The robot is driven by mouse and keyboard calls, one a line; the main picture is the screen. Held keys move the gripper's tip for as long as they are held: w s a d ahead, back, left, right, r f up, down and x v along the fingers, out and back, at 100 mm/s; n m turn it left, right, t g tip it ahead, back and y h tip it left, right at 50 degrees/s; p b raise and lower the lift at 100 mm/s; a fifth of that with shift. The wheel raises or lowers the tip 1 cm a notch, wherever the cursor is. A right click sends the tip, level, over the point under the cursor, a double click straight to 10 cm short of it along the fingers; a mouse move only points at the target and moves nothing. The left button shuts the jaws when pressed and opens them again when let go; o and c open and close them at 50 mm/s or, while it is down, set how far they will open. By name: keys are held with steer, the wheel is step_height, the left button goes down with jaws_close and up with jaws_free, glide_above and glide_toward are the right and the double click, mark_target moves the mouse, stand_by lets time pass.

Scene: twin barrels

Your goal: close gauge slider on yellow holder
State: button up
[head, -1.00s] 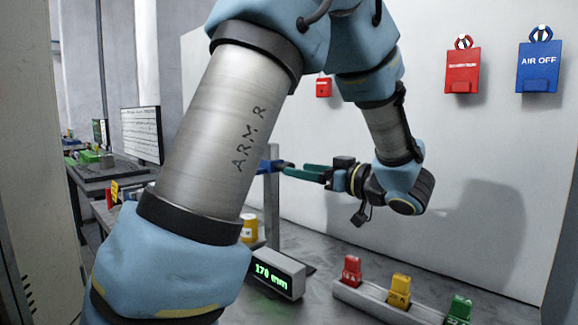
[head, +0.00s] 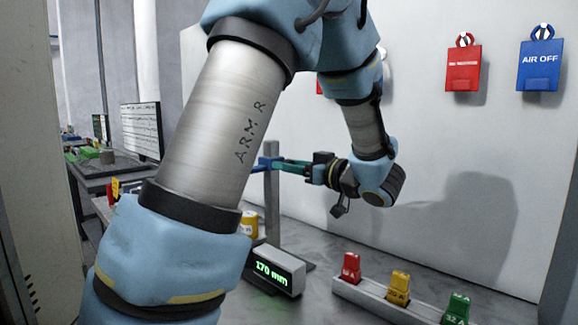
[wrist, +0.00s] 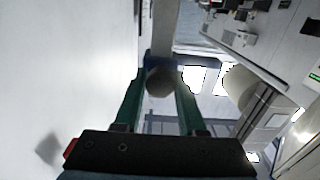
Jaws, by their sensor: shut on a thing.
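The gauge has a grey upright post (head: 272,205) with a blue slider (head: 264,163) near its top. Its display (head: 278,270) reads 170 mm in green. My gripper (head: 281,163) reaches the slider from the right. In the wrist view, its two green fingers sit either side of a round dark knob (wrist: 159,82) in front of the blue slider (wrist: 160,62), and are shut on it. A yellow holder (head: 250,224) stands low beside the post, well below the slider, partly hidden by my arm.
A grey rack (head: 380,300) at the front right carries a red holder (head: 351,268), another yellow holder (head: 398,288) and a green holder (head: 457,308). A white wall with red and blue signs (head: 540,62) stands behind. My arm covers the left centre.

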jaws_close()
step_height(320, 180, down, 10)
steer(key=b, duration=0.5)
steer(key=o, duration=0.6)
jaws_free()
steer(key=shift+r, duration=0.1)
steer(key=shift+c, duration=0.2)
steer(key=shift+r, duration=0.1)
step_height(320, 180, up, 10)
steer(key=shift+f, duration=0.1)
